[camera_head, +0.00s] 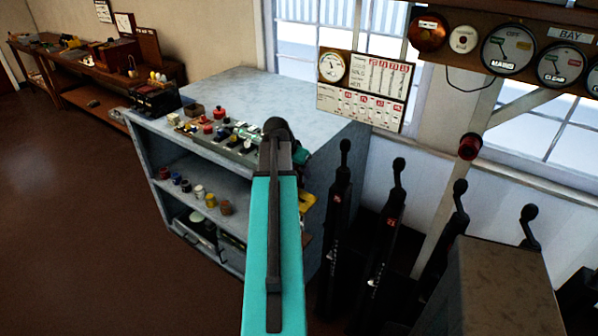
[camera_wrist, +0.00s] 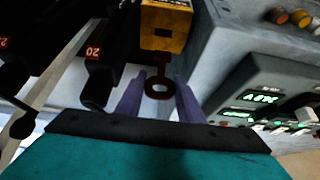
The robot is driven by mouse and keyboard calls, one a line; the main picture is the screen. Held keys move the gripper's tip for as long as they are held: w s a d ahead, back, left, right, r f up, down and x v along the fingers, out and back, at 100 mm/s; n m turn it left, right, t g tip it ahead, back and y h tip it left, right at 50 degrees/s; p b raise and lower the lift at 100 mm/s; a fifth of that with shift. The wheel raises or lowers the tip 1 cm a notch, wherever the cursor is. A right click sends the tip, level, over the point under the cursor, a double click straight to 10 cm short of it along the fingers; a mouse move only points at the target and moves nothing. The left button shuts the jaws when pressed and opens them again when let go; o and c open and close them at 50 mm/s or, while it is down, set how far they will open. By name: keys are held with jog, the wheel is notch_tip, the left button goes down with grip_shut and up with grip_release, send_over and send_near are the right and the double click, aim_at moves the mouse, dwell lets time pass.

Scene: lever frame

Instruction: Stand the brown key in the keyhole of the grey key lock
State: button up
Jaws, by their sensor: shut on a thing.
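In the wrist view my gripper (camera_wrist: 159,82) is shut on the brown key (camera_wrist: 161,70), with the key's ring between the two fingers and its shaft pointing away from me. The far end of the key overlaps a yellow box (camera_wrist: 163,24); I cannot tell whether it touches the box. In the head view the yellow box (camera_head: 307,201) shows at the cabinet's side, and my teal arm hides the key and most of my gripper. I cannot pick out the grey key lock or its keyhole for sure in either view.
A grey-blue cabinet (camera_head: 310,97) stands beside my arm, with a row of switches and lit instruments (camera_head: 232,143) on top. Tall black levers (camera_head: 391,215) stand close on the right. A gauge board (camera_head: 361,92) hangs behind. The floor at left is clear.

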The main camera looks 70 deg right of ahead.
aim_at(300, 183)
jog(key=shift+f+b, duration=1.2)
jog(key=shift+f, duration=1.2)
jog(key=shift+s+a+f+b, duration=0.1)
jog(key=shift+f+b, duration=1.7)
jog(key=shift+f, duration=1.1)
jog(key=o, duration=1.1)
jog(key=shift+s, duration=0.1)
jog(key=shift+p+v, duration=1.75)
jog(key=shift+v, duration=1.75)
jog(key=shift+r, duration=0.15)
